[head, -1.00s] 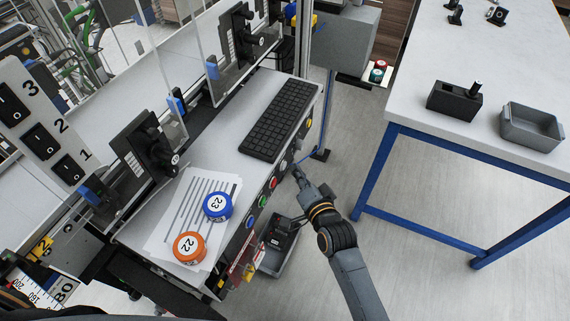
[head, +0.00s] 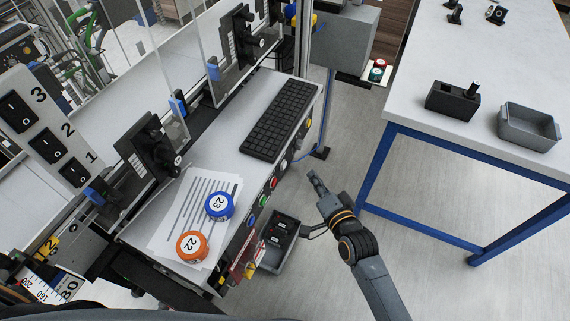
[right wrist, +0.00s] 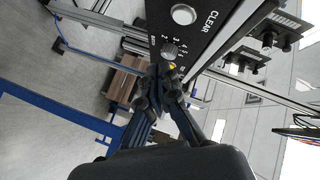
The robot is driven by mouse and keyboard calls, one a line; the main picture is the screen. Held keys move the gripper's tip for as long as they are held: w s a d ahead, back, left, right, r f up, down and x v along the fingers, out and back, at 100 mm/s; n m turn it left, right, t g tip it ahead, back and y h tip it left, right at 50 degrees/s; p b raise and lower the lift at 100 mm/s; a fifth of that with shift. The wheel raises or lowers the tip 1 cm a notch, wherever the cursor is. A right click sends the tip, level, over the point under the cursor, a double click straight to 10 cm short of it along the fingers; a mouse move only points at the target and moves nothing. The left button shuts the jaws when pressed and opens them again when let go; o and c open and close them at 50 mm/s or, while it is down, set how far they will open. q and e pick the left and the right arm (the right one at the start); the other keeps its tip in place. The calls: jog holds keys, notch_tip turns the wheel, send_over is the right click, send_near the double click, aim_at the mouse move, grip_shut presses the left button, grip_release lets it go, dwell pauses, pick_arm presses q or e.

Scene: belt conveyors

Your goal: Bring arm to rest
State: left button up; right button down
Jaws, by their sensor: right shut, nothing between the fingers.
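My right gripper (head: 314,178) is in the head view, shut and empty, above the floor between the control desk and the white table. It points up toward the desk's front panel and is apart from it. The right wrist view shows the same gripper (right wrist: 166,80) with its fingers together. In that view the panel with the CLEAR button (right wrist: 184,14) lies beyond the fingertips. My left gripper is not seen.
The control desk (head: 215,135) holds a keyboard (head: 279,119), printed paper, a blue puck (head: 219,206) and an orange puck (head: 192,246). A grey bin (head: 275,258) sits below its front edge. The white table (head: 440,60) with blue legs stands right. Floor between is clear.

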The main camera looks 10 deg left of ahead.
dwell(0.6)
jog(key=s+d+f+n+g+h, duration=0.15)
jog(key=s+d+f, duration=0.3)
jog(key=f, duration=0.55)
jog(key=s+d+f+n+g+h, duration=0.1)
jog(key=s+d+f+g, duration=0.2)
jog(key=s+f, duration=0.45)
jog(key=s+d+f+n+g+h, duration=0.2)
jog(key=s+d+f, duration=0.15)
jog(key=f, duration=0.75)
jog(key=s+d+f+n+g+h, duration=0.1)
jog(key=s+d+f+g, duration=0.1)
jog(key=s, duration=0.7)
jog(key=s+d+f+n+g, duration=0.1)
jog(key=s+d+f, duration=0.4)
jog(key=s, duration=0.5)
jog(key=s+d+f+n+g+h, duration=0.1)
jog(key=s+d+f+n+g, duration=0.1)
jog(key=s+f, duration=0.5)
jog(key=shift+s+d+g+h, duration=0.35)
jog(key=shift+s+d+g, duration=0.2)
jog(key=shift+s+d, duration=0.55)
jog(key=shift+a, duration=0.25)
